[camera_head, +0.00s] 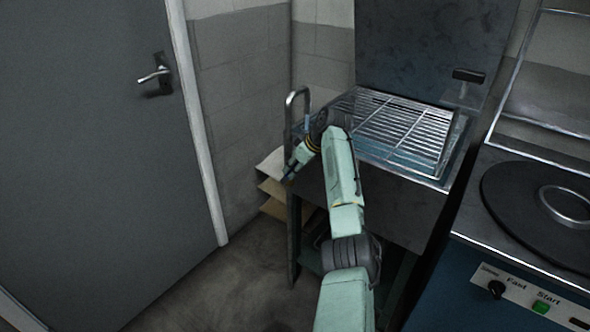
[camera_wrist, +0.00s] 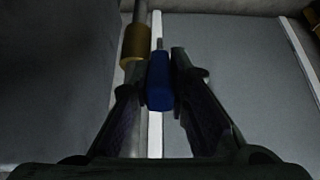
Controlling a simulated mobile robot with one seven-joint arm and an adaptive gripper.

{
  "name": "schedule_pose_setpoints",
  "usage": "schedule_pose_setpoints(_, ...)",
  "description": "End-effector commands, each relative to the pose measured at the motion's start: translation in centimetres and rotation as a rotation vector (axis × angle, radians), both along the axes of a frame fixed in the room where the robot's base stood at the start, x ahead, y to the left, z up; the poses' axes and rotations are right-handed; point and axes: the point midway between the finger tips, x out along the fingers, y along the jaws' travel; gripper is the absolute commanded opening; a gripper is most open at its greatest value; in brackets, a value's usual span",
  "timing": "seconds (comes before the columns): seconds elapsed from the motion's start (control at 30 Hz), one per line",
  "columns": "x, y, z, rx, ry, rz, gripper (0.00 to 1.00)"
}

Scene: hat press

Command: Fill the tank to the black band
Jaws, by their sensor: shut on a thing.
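In the wrist view my gripper (camera_wrist: 157,72) is shut on a blue handle (camera_wrist: 160,88), which sits between the two fingers. A brass fitting (camera_wrist: 136,42) on a grey pipe is just beside and beyond the handle. In the head view my gripper (camera_head: 312,128) is at the bent metal pipe (camera_head: 290,108), at the left end of the steel basin; my wrist hides most of the handle there. The basin (camera_head: 440,183) has a wire rack (camera_head: 405,125) over it. I cannot make out a black band or a water level in either view.
A grey door (camera_head: 90,150) with a lever handle stands at the left. Stacked boards or cartons (camera_head: 272,188) are below the pipe. A blue machine (camera_head: 460,280) with a round black plate (camera_head: 540,215) and a green button is at the right. The floor by the door is clear.

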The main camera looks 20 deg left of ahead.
Motion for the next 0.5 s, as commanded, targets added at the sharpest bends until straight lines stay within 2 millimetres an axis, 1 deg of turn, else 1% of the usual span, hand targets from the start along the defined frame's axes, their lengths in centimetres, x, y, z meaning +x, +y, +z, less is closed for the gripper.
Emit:
schedule_pose_setpoints(0.2, 0.08, 0.2, 0.09, -0.031, 0.013, 0.001, 0.0)
schedule_pose_setpoints(0.5, 0.1, 0.22, -0.01, -0.034, 0.013, 0.001, 0.0)
